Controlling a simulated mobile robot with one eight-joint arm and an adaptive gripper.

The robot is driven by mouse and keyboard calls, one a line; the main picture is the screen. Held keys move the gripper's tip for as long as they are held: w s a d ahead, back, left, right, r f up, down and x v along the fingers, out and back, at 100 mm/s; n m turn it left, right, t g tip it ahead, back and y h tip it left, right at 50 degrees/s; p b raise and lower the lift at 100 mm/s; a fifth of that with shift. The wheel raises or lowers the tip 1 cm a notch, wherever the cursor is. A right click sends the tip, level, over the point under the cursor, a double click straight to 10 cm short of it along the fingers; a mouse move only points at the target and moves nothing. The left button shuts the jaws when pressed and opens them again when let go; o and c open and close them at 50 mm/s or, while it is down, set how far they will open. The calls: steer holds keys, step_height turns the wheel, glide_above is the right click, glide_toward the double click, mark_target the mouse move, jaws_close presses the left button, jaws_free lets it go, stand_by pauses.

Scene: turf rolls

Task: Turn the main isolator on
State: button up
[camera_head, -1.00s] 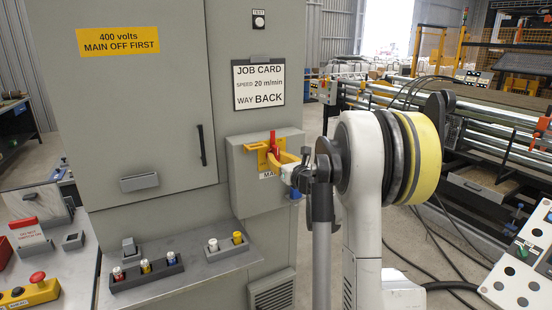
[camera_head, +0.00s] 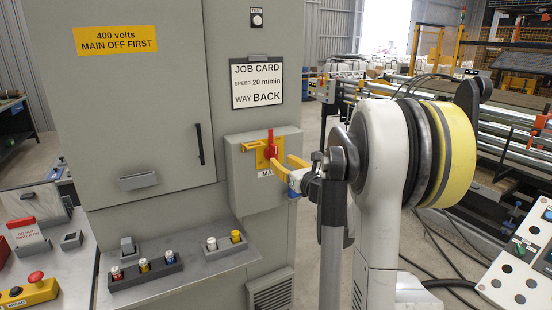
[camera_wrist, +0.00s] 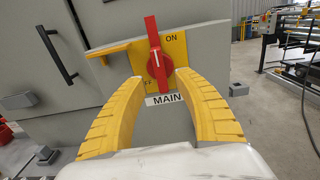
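The main isolator is a red handle (camera_wrist: 155,50) on a yellow plate (camera_wrist: 176,44), with a MAIN label (camera_wrist: 164,99) below. In the wrist view the handle stands near upright, its top leaning slightly left. ON is printed at the plate's upper right; lettering at the lower left is partly covered. The handle also shows upright in the head view (camera_head: 270,144), on a grey box (camera_head: 238,180). My gripper (camera_wrist: 158,78) is open, its yellow fingers apart either side of the handle's lower end. Nothing is held; whether a finger touches the handle I cannot tell.
A yellow bar (camera_wrist: 108,48) sticks out left of the plate. The grey cabinet (camera_head: 150,110) has a black door handle (camera_head: 200,144). A ledge below carries several coloured fuse-like parts (camera_head: 145,268). A roller machine (camera_head: 400,105) stands at the right.

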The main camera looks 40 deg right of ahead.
steer(key=v, duration=0.6)
stand_by(0.3)
